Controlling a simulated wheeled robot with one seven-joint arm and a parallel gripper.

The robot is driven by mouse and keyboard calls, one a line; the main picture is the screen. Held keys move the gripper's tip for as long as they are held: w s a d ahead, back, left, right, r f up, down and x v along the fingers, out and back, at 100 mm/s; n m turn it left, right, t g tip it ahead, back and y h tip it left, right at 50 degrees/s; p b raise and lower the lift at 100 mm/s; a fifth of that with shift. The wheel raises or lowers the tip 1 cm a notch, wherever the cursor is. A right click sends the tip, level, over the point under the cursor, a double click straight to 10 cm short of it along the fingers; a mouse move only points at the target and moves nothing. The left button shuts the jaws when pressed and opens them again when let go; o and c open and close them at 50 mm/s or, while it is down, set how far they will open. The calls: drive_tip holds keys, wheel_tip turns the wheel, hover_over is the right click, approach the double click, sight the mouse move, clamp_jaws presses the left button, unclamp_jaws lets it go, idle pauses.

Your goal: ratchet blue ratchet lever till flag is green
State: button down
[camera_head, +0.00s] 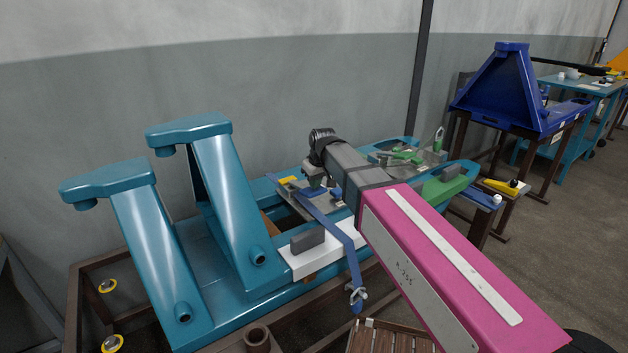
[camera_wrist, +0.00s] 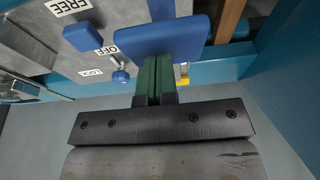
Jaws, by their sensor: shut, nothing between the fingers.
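The blue lever's broad pad (camera_wrist: 160,37) fills the top middle of the wrist view. My gripper (camera_wrist: 152,85) is shut with its green fingers together and empty, at the pad's near edge. I cannot tell whether they touch. In the head view the gripper is largely hidden below my wrist; small blue parts (camera_head: 335,191) show there. A small yellow piece (camera_wrist: 184,80) sits just right of the fingers, and a yellow patch (camera_head: 288,180) shows in the head view. I cannot tell if either is the flag.
A blue knob (camera_wrist: 82,36) and a small toggle (camera_wrist: 120,76) sit beside FREE and OFF labels. A blue strap (camera_head: 352,255) hangs over the teal fixture's (camera_head: 240,300) front. Teal uprights (camera_head: 225,190) stand left; green parts (camera_head: 405,156) lie right.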

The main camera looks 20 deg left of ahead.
sight(319, 191)
drive_tip(key=f, duration=0.1)
drive_tip(key=s+d+f+t+y, duration=0.1)
drive_tip(key=f, duration=0.1)
drive_tip(key=shift+d+y, duration=0.1)
drive_tip(key=shift+y, duration=0.2)
drive_tip(key=shift+d+f, duration=0.1)
drive_tip(key=shift+f, duration=1.8)
drive_tip(key=shift+s+r, duration=0.1)
drive_tip(key=v, duration=0.4)
drive_tip(key=shift+w+a+r, duration=0.2)
drive_tip(key=shift+w+a, duration=0.05)
drive_tip(key=shift+a, duration=0.05)
drive_tip(key=s+d+f+v, duration=0.1)
drive_tip(key=v, duration=0.8)
drive_tip(key=shift+s+d+r, duration=0.25)
drive_tip(key=shift+d+r, duration=0.05)
